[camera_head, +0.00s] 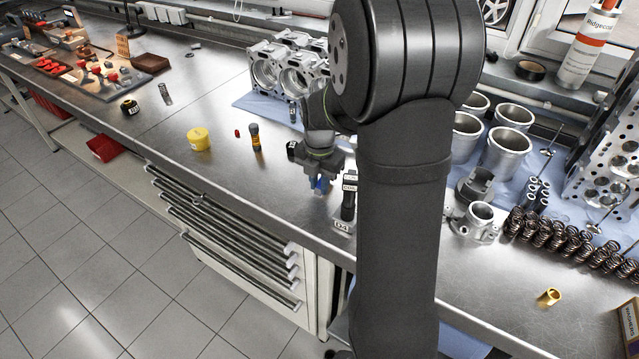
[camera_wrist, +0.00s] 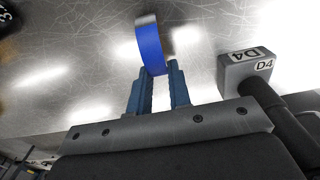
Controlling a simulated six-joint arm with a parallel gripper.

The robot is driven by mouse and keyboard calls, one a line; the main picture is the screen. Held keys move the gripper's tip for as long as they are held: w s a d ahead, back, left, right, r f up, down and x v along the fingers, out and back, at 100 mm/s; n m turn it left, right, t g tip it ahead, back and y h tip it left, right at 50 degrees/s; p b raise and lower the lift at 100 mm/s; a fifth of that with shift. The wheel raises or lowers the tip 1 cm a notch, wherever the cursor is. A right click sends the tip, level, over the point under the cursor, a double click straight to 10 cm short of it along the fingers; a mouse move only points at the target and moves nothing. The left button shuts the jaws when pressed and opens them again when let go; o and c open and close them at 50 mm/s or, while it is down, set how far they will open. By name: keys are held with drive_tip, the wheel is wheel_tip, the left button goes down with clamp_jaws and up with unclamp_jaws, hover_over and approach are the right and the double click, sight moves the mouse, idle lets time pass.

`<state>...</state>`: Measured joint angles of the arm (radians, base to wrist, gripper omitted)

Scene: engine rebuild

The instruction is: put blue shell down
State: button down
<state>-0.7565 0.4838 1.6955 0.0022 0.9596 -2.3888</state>
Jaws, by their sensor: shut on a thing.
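The blue shell (camera_wrist: 151,45) is a thin curved piece, blue on its face with a metallic grey end. My gripper (camera_wrist: 159,85) is shut on its lower end, and the shell stands up between the fingertips in the wrist view. In the head view my gripper (camera_head: 320,187) points down over the steel bench near its front edge, and the shell there is small and mostly hidden by the fingers. I cannot tell whether the shell touches the bench.
A grey block marked D4 (camera_wrist: 246,68) with a black post stands just right of my gripper; it also shows in the head view (camera_head: 343,222). A yellow cap (camera_head: 199,139) and a small dark bottle (camera_head: 255,137) stand to the left. Bare steel lies between.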

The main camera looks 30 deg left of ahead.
drive_tip(key=shift+f, duration=0.25)
drive_tip(key=shift+f, duration=0.2)
drive_tip(key=c, duration=1.3)
unclamp_jaws()
drive_tip(key=shift+r, duration=0.1)
wheel_tip(320, 180, up, 12)
drive_tip(key=shift+r, duration=0.1)
